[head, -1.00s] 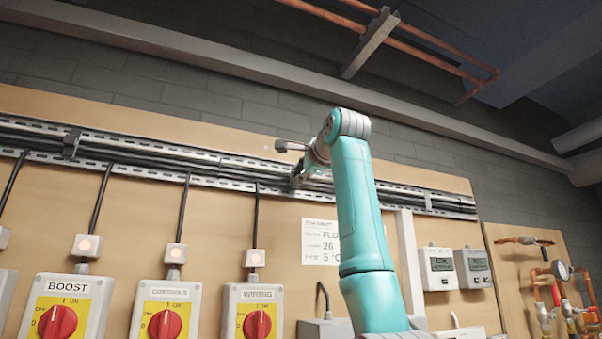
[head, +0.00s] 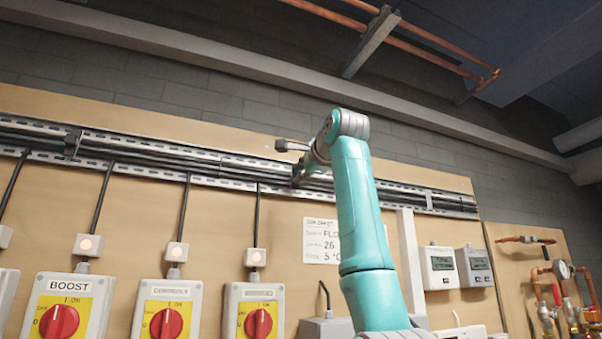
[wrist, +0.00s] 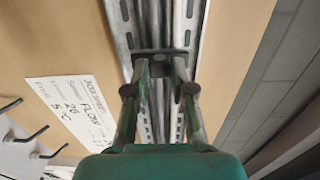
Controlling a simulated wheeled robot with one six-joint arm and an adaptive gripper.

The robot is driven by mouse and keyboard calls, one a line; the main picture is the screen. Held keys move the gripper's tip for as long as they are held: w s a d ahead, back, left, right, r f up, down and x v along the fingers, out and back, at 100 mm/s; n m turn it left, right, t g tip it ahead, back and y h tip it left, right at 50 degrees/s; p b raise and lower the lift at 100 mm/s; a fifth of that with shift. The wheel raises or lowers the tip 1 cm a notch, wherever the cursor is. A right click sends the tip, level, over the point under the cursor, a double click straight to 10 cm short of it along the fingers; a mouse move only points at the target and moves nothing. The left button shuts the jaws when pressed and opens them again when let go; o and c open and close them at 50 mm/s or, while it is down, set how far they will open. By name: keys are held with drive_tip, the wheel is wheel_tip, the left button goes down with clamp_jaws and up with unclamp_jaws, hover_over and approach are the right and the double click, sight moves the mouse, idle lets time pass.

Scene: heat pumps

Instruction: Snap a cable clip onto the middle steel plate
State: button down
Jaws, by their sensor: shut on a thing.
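My gripper (wrist: 160,72) is shut on a dark cable clip (wrist: 160,54), which spans the cable run between the slotted rails in the wrist view. In the head view my gripper (head: 303,172) is at the cable tray (head: 235,172), partly hidden by my teal arm. I cannot tell whether the clip is seated on the plate behind it. One clip (head: 73,143) sits across the cables at the left. A steel plate (head: 429,202) shows at the right part of the tray.
Switch boxes marked BOOST (head: 66,308) and others stand below the tray. A paper job sheet (wrist: 75,108) is on the board beside the gripper. Grey meters (head: 438,268) and copper pipework (head: 560,290) are at the right.

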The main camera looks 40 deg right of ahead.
drive_tip(key=shift+w, duration=0.25)
drive_tip(key=c, duration=1.1)
unclamp_jaws()
drive_tip(key=shift+d, duration=0.1)
drive_tip(key=shift+v, duration=7)
